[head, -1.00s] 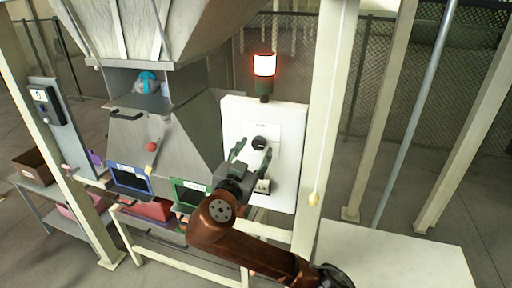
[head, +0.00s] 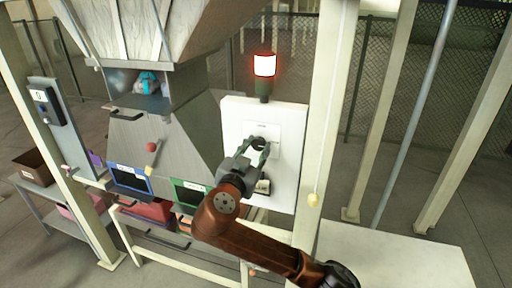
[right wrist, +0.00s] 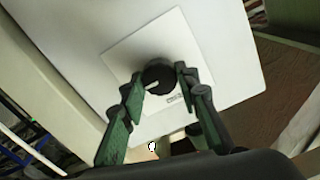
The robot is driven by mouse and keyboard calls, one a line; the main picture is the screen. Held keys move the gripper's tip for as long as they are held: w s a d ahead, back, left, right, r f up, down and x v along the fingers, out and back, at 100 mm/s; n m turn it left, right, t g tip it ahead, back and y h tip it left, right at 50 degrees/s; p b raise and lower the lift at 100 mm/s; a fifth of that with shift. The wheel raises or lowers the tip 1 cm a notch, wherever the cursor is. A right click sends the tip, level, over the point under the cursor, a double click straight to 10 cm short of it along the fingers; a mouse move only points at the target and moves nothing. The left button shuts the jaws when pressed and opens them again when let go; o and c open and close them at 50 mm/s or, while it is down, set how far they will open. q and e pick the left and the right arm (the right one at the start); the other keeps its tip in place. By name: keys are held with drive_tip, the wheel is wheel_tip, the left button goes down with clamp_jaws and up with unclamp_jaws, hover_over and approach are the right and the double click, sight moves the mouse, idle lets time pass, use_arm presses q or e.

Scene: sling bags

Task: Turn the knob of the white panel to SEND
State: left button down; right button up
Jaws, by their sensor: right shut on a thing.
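The white panel (head: 289,186) stands upright on the frame, with a lit red and white lamp (head: 264,66) on top. Its round black knob (head: 258,143) sits on a pale square plate, and also shows in the right wrist view (right wrist: 158,76) with a light pointer mark on its face. My right gripper (head: 259,146) is at the knob, its green-padded fingers on either side of it; it is shut on the knob. Small lettering by the knob in the right wrist view (right wrist: 174,98) is too small to read. My left gripper is not in view.
A small dark-framed box with a label (head: 263,186) is low on the panel. A pale post (head: 326,120) with a hanging cord and yellow pull (head: 313,199) stands just right. The metal hopper (head: 150,150) is left. A bare white table (head: 400,258) is front right.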

drive_tip(key=shift+c, duration=1)
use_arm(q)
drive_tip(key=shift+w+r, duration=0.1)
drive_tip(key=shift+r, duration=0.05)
use_arm(e)
drive_tip(key=shift+r+n+p, duration=0.15)
drive_tip(key=shift+n+p, duration=0.95)
drive_tip(key=shift+p, duration=0.15)
drive_tip(key=n+p, duration=1.1)
drive_tip(key=shift+a+n+p, duration=0.1)
drive_tip(key=shift+n+p, duration=0.2)
drive_tip(key=n+p, duration=0.3)
use_arm(q)
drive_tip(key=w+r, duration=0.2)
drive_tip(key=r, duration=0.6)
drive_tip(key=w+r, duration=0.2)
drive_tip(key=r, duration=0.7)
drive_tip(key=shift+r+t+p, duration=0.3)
drive_tip(key=shift+p, duration=0.1)
use_arm(e)
drive_tip(key=shift+n, duration=0.6)
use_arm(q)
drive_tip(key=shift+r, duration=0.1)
use_arm(e)
drive_tip(key=shift+f, duration=0.2)
